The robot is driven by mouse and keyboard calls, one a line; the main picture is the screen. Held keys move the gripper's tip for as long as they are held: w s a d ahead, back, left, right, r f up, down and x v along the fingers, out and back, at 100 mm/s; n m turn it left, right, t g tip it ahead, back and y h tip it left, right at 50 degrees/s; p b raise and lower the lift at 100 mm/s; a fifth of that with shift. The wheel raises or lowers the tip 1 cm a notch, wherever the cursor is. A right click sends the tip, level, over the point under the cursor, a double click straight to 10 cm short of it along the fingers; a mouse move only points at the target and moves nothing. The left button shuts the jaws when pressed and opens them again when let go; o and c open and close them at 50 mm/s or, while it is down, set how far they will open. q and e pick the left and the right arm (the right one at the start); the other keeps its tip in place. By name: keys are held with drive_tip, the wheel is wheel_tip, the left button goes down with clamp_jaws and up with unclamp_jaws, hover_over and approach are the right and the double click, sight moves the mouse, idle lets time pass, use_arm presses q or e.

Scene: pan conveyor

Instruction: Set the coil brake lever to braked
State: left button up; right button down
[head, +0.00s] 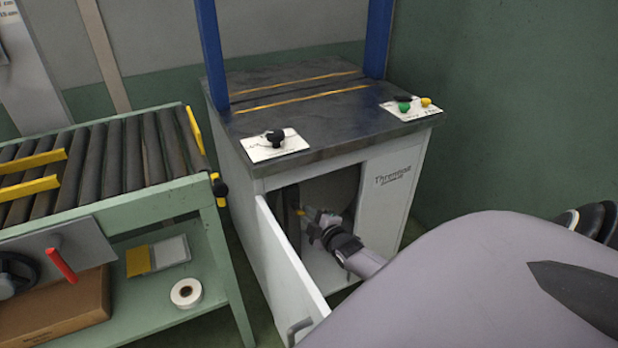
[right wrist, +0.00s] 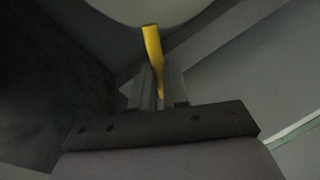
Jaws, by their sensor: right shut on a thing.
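The coil brake lever appears to be the yellow handle (right wrist: 153,50) in the right wrist view, standing up between my fingers in front of a pale round surface. My right gripper (right wrist: 158,92) is shut on it. In the head view my right gripper (head: 302,213) reaches through the open door into the dark cabinet, and a small bit of yellow shows at its fingertips. Most of the lever and its mount are hidden there, and I cannot read any braked mark. My left gripper is not in view.
The white cabinet door (head: 285,265) stands open left of my right arm. The cabinet top (head: 330,125) carries a black knob (head: 275,138) and coloured buttons (head: 404,106). A roller conveyor (head: 120,155) stands at the left. The cabinet's right frame is close to my arm.

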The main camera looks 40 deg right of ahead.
use_arm(q)
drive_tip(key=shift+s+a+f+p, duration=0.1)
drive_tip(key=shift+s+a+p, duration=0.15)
drive_tip(key=shift+p, duration=0.2)
use_arm(e)
drive_tip(key=shift+w+a+r+n+h, duration=0.35)
drive_tip(key=shift+a+r+n, duration=0.2)
drive_tip(key=shift+n, duration=0.55)
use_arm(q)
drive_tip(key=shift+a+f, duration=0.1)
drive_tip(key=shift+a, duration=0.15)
use_arm(e)
drive_tip(key=c, duration=1.1)
unclamp_jaws()
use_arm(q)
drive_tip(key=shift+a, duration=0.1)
use_arm(e)
drive_tip(key=shift+f, duration=0.1)
drive_tip(key=shift+d, duration=0.15)
drive_tip(key=shift+s, duration=0.15)
